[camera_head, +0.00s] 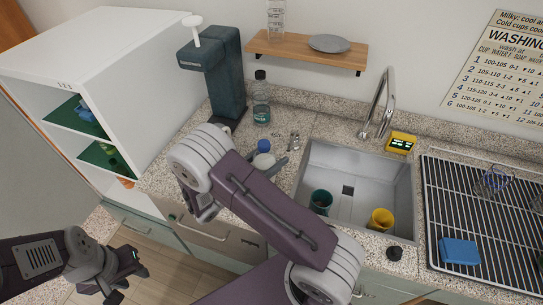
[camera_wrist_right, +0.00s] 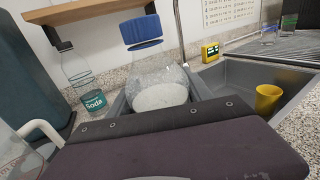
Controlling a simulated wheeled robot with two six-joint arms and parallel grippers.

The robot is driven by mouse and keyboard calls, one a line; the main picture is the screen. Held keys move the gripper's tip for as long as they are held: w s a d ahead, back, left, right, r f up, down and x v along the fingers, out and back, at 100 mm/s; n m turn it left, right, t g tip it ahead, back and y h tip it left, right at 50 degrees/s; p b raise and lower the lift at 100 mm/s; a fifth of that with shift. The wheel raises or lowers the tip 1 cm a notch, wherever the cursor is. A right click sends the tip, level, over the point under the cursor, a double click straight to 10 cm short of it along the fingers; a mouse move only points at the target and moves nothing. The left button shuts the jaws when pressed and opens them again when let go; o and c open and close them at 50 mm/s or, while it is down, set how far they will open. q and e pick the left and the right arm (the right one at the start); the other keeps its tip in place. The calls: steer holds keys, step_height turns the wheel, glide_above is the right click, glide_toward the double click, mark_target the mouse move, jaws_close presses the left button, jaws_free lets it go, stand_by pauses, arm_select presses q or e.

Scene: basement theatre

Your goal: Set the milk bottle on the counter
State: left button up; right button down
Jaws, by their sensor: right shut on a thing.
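The milk bottle (camera_head: 264,160) is clear, with a blue cap and white contents. It appears over the counter (camera_head: 222,150), left of the sink, partly hidden by my right arm. In the right wrist view the bottle (camera_wrist_right: 160,80) stands between the fingers of my right gripper (camera_wrist_right: 160,97), which is shut on it. My right gripper (camera_head: 268,166) also shows in the head view. I cannot tell whether the bottle's base touches the counter. My left gripper (camera_head: 127,276) is open and empty, low at the left, over the floor.
A soda bottle (camera_head: 261,104) stands behind, beside a dark dispenser (camera_head: 220,75). The sink (camera_head: 345,165) holds a green cup (camera_head: 321,202) and a yellow cup (camera_head: 381,220). A drying rack (camera_head: 470,225) is at right. A white open cabinet (camera_head: 150,75) is at left.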

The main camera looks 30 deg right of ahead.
mark_target(256, 168)
steer(key=shift+c, duration=2.1)
jaws_free()
steer(key=shift+f, duration=0.1)
steer(key=shift+a+r, duration=0.1)
steer(key=shift+r, duration=0.1)
steer(key=b+v, duration=0.2)
steer(key=v, duration=0.9)
steer(key=shift+s+a, duration=0.15)
steer(key=shift+a, duration=0.25)
